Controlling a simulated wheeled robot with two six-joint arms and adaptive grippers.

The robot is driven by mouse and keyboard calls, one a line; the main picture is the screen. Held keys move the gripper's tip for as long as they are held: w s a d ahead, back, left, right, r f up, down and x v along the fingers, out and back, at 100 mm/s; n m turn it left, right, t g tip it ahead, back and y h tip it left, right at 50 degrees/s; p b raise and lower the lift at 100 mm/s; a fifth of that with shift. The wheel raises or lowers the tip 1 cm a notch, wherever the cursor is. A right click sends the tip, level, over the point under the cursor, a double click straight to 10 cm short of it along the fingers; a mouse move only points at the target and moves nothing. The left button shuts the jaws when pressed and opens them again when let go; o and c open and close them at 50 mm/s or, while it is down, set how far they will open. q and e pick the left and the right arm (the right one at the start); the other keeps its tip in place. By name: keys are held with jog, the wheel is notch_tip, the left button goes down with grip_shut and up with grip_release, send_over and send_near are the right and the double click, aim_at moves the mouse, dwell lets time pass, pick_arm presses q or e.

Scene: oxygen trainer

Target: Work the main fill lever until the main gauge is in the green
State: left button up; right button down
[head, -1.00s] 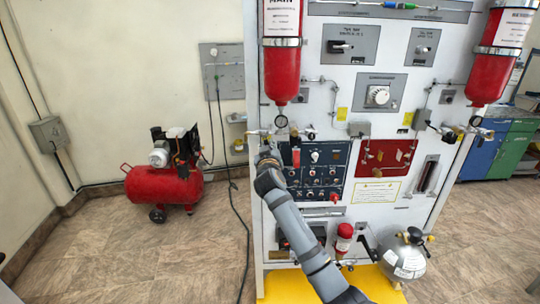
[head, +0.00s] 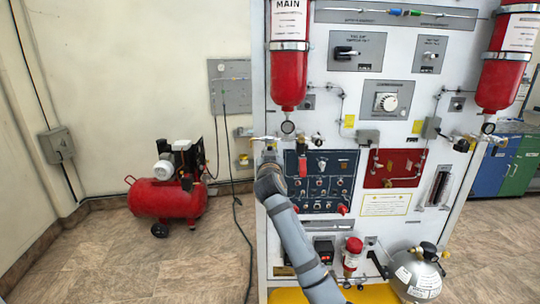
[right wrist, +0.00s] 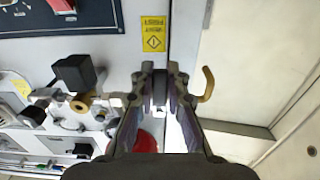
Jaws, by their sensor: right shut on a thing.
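The red MAIN cylinder (head: 289,70) hangs at the upper left of the white panel in the head view. The small round main gauge (head: 288,127) is just below it; its reading is too small to tell. My right gripper (head: 268,150) is at the panel's left edge, below and left of the gauge. In the right wrist view its fingers (right wrist: 160,76) are shut on a small grey metal part, likely the main fill lever (right wrist: 160,92), mostly hidden between the fingers. A brass hook (right wrist: 207,85) shows just beside the fingers. My left gripper is out of view.
A red-handled valve (head: 302,150) and a dark switch panel (head: 325,185) are just right of my gripper. Brass fittings (right wrist: 82,103) crowd one side in the wrist view. A red compressor (head: 167,195) stands on the floor at left, with open floor around it.

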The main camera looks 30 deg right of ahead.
jog(key=c, duration=1.3)
grip_release()
jog(key=shift+a, duration=0.1)
jog(key=v, duration=1.2)
jog(key=shift+s, duration=0.1)
